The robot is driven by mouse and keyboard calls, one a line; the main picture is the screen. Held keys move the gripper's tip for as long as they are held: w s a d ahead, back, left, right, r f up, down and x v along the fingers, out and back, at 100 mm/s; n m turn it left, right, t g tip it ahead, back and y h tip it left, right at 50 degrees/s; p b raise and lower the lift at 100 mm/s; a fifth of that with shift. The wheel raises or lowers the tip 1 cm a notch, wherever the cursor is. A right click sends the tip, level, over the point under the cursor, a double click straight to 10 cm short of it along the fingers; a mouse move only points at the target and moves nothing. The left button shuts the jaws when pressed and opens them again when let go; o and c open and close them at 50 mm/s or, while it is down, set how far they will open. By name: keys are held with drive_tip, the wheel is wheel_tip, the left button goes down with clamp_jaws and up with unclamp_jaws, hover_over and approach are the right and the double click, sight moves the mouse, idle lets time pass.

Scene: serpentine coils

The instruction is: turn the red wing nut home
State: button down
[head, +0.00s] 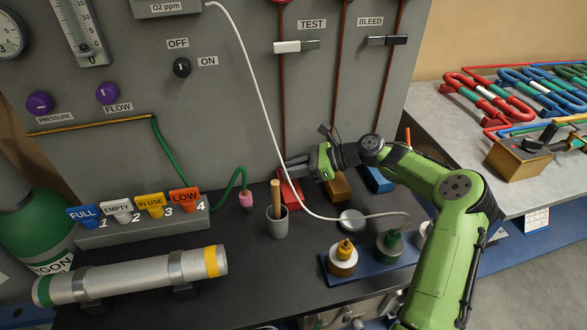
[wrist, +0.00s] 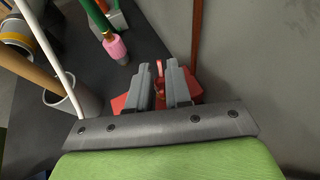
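The red wing nut (wrist: 159,74) shows in the wrist view as a small upright red piece between my fingers, above a red block (wrist: 120,104). My gripper (wrist: 160,69) is open, with one grey finger on each side of the nut. A gap shows between the fingers; I cannot tell whether either one touches the nut. In the head view my gripper (head: 297,166) points left over the red block (head: 290,190), close to the grey panel. The wing nut cannot be made out there.
A grey cup (head: 277,226) with a wooden handle and a pink-tipped green hose (head: 246,200) stand left of the red block. A brown block (head: 337,188) and a blue block (head: 377,179) are to its right. A white cable (head: 262,110) hangs in front of the panel.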

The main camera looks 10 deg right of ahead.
drive_tip(key=shift+s+r+m+t+p, duration=0.15)
drive_tip(key=shift+m+t+p, duration=0.15)
drive_tip(key=shift+p, duration=0.3)
drive_tip(key=m+t+h+p, duration=0.1)
drive_tip(key=m+t+p, duration=0.1)
drive_tip(key=p, duration=0.1)
drive_tip(key=shift+s+a+r, duration=0.1)
drive_tip(key=m+t+h+p, duration=0.2)
drive_tip(key=p, duration=0.1)
drive_tip(key=m+t+h+p, duration=0.1)
drive_tip(key=p, duration=0.1)
drive_tip(key=shift+s+a+m, duration=0.2)
drive_tip(key=shift+a+m, duration=0.05)
drive_tip(key=shift+m, duration=0.05)
drive_tip(key=m+t+h+p, duration=0.1)
drive_tip(key=p, duration=0.1)
drive_tip(key=m+t+h+p, duration=0.1)
drive_tip(key=m+h+p, duration=0.1)
drive_tip(key=p, duration=0.1)
drive_tip(key=m+h+p, duration=0.2)
drive_tip(key=shift+a+t, duration=0.3)
drive_tip(key=shift+t, duration=0.1)
drive_tip(key=m+h+p, duration=0.2)
drive_tip(key=p, duration=0.1)
drive_tip(key=shift+t+h+p, duration=0.3)
drive_tip(key=shift+h+p, duration=0.1)
drive_tip(key=shift+w+m+h, duration=0.1)
drive_tip(key=shift+m+h, duration=0.2)
drive_tip(key=c, duration=1.3)
unclamp_jaws()
